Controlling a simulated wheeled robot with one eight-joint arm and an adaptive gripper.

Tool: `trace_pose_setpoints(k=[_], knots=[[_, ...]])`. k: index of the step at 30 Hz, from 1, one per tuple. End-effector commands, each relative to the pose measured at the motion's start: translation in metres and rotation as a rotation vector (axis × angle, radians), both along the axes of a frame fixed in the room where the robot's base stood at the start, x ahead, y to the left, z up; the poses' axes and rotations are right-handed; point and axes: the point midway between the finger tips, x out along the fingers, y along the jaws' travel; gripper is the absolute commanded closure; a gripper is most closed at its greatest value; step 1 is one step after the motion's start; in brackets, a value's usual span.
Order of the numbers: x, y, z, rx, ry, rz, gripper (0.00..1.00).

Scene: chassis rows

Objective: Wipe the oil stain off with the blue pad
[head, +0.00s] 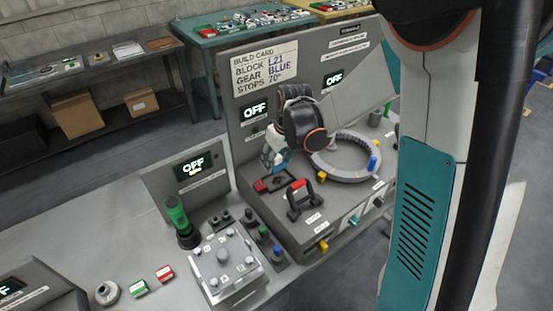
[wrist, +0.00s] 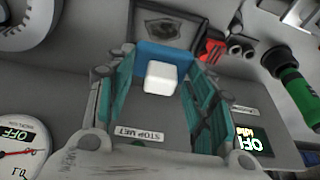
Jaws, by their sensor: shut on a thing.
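My gripper (wrist: 160,85) has its teal fingers on either side of a white block, the grip of the blue pad (wrist: 165,53), and is shut on it. The pad's blue part shows just beyond the white block in the wrist view. A dark-framed square plate (wrist: 170,22) lies just past the pad, with darker smudges on it that may be the oil stain; I cannot tell surely.
A red-handled black fixture (head: 300,197) stands close to the plate. A grey ring (head: 345,157) with coloured stops lies to the right. A green-topped cylinder (head: 178,218) and a button box (head: 228,263) stand at the left front. An upright panel (head: 250,85) rises behind.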

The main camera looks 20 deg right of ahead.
Motion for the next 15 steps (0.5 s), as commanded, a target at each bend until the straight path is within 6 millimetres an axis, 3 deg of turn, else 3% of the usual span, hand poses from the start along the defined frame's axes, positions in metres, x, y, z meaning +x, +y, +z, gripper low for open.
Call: trace_pose_setpoints(k=[15], knots=[[0.0,0.0,-0.045,0.0,0.0,0.0,0.74]])
